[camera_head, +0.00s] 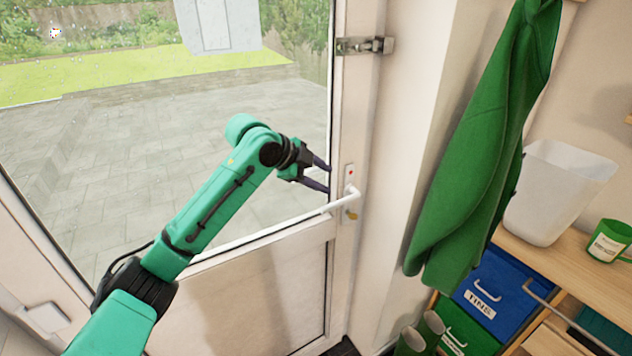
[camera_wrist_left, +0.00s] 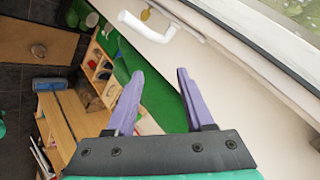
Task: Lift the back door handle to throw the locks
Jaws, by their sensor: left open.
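The white back door handle (camera_head: 345,201) sticks out to the left from its plate on the door's right side, close to level with its left end slightly low. A yellow key or lock piece (camera_head: 351,214) sits just below it. The handle also shows at the top of the left wrist view (camera_wrist_left: 146,27), beyond the fingertips. My left gripper (camera_head: 322,176) is open and empty, just left of the handle plate and above the handle's free end. Its two purple fingers show apart in the left wrist view (camera_wrist_left: 158,80). I see no contact with the handle. My right gripper is out of view.
The glazed white door (camera_head: 230,300) looks onto a paved yard. A metal latch (camera_head: 365,46) is high on the frame. A green cloth (camera_head: 480,150) hangs to the right, beside a white bin (camera_head: 556,190), a green mug (camera_head: 608,241) and a blue drawer (camera_head: 500,287).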

